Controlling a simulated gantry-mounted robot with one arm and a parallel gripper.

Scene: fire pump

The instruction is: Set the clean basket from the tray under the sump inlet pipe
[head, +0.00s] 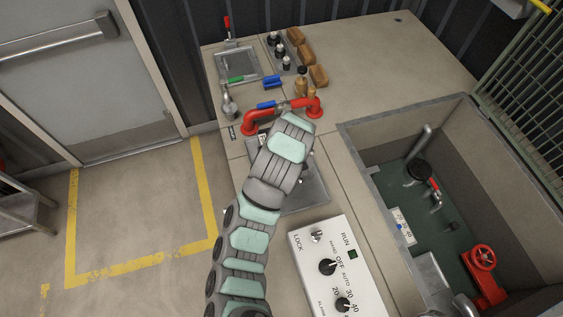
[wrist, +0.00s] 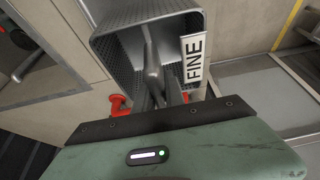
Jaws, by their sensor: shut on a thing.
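A grey perforated metal basket (wrist: 119,56) with a white FINE label (wrist: 194,61) fills the upper middle of the wrist view. My gripper (wrist: 153,86) is shut on it, with the fingers at the basket's middle. In the head view my arm covers the gripper and most of the basket. A flat grey tray (head: 313,187) shows beside and below my arm; whether the basket touches it cannot be told. The sump (head: 462,232) is the open pit at the right with dark green water, and a grey pipe (head: 424,138) comes from its far wall.
A red pipe (head: 250,122) with a blue handle stands just beyond my arm. A white control box (head: 336,262) lies to its right. A red valve wheel (head: 482,257) and a black round part (head: 418,171) are in the pit. The worktop at the back right (head: 385,60) is clear.

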